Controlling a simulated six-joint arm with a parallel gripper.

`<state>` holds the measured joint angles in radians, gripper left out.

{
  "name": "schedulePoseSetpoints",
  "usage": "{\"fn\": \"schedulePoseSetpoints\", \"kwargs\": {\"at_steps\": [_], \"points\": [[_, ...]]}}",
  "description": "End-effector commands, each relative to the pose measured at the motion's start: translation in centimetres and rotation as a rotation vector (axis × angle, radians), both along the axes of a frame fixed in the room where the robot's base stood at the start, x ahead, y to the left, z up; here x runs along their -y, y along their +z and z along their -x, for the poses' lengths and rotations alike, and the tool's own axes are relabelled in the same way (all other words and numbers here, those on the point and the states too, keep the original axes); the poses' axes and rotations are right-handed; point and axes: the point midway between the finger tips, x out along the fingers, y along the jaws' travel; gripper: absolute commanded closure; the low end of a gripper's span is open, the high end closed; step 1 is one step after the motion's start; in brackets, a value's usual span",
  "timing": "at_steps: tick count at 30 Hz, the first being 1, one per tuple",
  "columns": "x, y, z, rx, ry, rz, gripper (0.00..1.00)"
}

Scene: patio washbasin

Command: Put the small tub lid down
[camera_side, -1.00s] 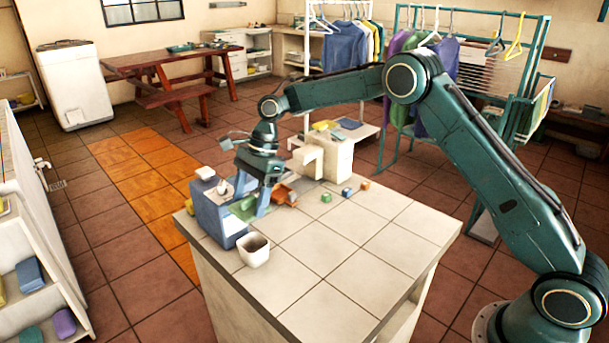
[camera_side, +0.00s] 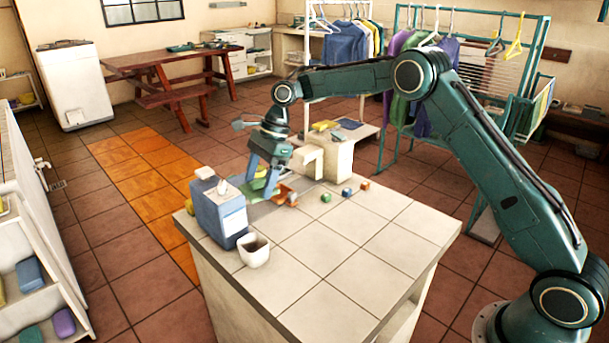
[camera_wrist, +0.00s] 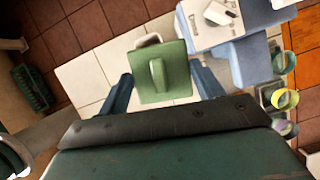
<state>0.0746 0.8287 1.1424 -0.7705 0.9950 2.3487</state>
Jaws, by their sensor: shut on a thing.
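The small tub lid is a green square with a raised handle. It shows in the wrist view (camera_wrist: 175,84), between the two blue fingers of my gripper (camera_wrist: 163,92). In the side view the lid (camera_side: 262,184) is a green patch by my fingertips (camera_side: 260,188), partly covered by the fingers. My gripper is shut on the lid and is over the back left of the tiled counter (camera_side: 335,250). I cannot tell whether the lid touches anything below it.
A blue box (camera_side: 222,215) with white items on top stands at the counter's left edge. A white cup (camera_side: 254,252) is in front of it. An orange piece (camera_side: 284,193) and several small blocks (camera_side: 326,197) lie to the right. The front of the counter is clear.

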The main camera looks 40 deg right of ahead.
Motion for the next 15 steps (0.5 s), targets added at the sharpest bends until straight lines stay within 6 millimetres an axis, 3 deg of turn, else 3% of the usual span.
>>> {"fn": "schedulePoseSetpoints", "kwargs": {"at_steps": [3, 7, 15], "points": [[2.9, 1.1, -0.9, 0.003, -0.095, 0.000, 0.55], [5.2, 2.0, -1.5, 0.002, -0.179, -0.001, 0.55], [6.6, 2.5, -1.8, 0.000, -0.234, -0.001, 0.55]]}}
